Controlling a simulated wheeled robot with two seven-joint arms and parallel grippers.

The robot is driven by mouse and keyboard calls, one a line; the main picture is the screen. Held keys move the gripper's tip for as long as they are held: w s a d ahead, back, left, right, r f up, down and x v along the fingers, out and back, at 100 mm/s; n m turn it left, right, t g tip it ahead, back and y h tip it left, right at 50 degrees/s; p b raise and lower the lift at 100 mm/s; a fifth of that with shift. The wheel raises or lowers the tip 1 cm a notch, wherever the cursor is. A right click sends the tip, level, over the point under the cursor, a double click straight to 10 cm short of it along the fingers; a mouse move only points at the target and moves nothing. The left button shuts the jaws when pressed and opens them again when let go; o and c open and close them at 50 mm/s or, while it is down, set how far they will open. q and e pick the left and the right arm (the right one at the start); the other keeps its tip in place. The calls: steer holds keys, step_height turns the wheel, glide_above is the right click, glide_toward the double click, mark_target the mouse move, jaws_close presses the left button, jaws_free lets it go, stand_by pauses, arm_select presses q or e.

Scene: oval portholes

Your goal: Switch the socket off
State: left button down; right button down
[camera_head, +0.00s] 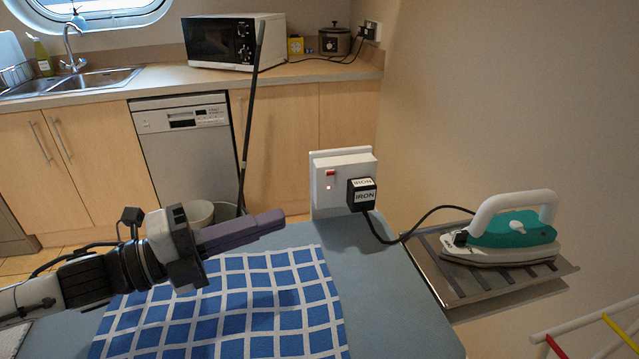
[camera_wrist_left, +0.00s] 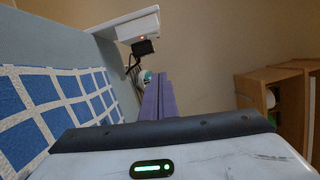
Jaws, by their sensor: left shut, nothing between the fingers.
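The socket (camera_head: 342,181) is a white box at the far end of the ironing board, with a red switch (camera_head: 330,173) and a lit red light (camera_head: 328,188) below it. A black plug (camera_head: 362,195) labelled IRON is in its right side. My left gripper (camera_head: 282,214) is shut and empty, above the checked cloth, left of the socket and apart from it. In the left wrist view the shut fingers (camera_wrist_left: 158,97) point up the picture, with the socket (camera_wrist_left: 138,25) beyond them. My right gripper is not in view.
The ironing board (camera_head: 385,300) carries a blue checked cloth (camera_head: 270,310). A green iron (camera_head: 510,235) rests on a metal rack (camera_head: 450,270) at the right, its cord running to the plug. A mop handle (camera_head: 250,120) and bucket (camera_head: 199,213) stand behind my left gripper.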

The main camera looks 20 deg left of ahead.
mark_target(330, 178)
arm_select(q)
steer(key=w+d+p, duration=0.1)
steer(key=w+d, duration=0.3)
steer(key=w, duration=0.6)
steer(key=shift+w+d+r, duration=0.2)
steer(key=shift+w+r, duration=0.2)
steer(key=shift+r, duration=0.05)
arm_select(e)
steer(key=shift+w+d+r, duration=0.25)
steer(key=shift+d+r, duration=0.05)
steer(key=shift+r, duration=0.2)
